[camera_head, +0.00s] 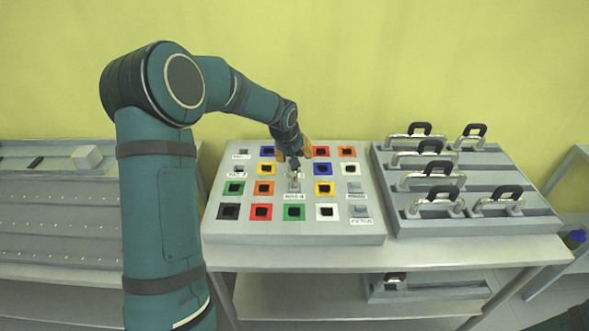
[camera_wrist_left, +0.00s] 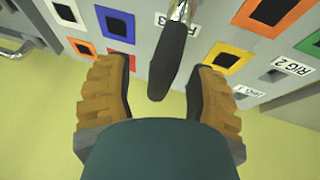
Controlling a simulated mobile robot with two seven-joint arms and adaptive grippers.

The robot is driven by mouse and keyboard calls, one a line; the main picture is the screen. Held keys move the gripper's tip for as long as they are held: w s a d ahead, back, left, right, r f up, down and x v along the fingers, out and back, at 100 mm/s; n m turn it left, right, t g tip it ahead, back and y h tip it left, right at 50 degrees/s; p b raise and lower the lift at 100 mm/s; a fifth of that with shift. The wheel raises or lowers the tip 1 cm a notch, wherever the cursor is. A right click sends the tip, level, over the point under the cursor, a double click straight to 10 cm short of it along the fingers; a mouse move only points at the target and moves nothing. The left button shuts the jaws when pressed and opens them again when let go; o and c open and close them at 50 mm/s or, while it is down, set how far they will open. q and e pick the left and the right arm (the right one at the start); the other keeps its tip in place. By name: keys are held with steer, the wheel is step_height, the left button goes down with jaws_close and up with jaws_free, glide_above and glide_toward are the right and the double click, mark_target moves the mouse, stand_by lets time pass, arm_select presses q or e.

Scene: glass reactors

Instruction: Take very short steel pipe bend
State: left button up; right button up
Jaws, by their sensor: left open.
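A steel piece with a black handle (camera_wrist_left: 168,62) stands out from the socket panel; its bright steel end (camera_wrist_left: 184,10) shows at the top of the left wrist view. The rest of it is cut off there, so its length cannot be judged. My left gripper (camera_wrist_left: 160,72) is open, with one ribbed orange finger on each side of the handle and a gap to both. In the head view my left gripper (camera_head: 296,152) is over the middle of the panel and mostly hides the piece. My right gripper is not in view.
The grey panel (camera_head: 215,226) carries coloured square sockets and labels. To its right, a grey rack (camera_head: 490,226) holds several steel pipe bends (camera_head: 437,201) with black handles. Another handled piece (camera_head: 395,281) lies on the lower shelf. A perforated bench (camera_head: 50,230) with a white block (camera_head: 87,157) is left.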

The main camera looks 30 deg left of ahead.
arm_select(q)
jaws_close()
steer(key=shift+r, duration=0.15)
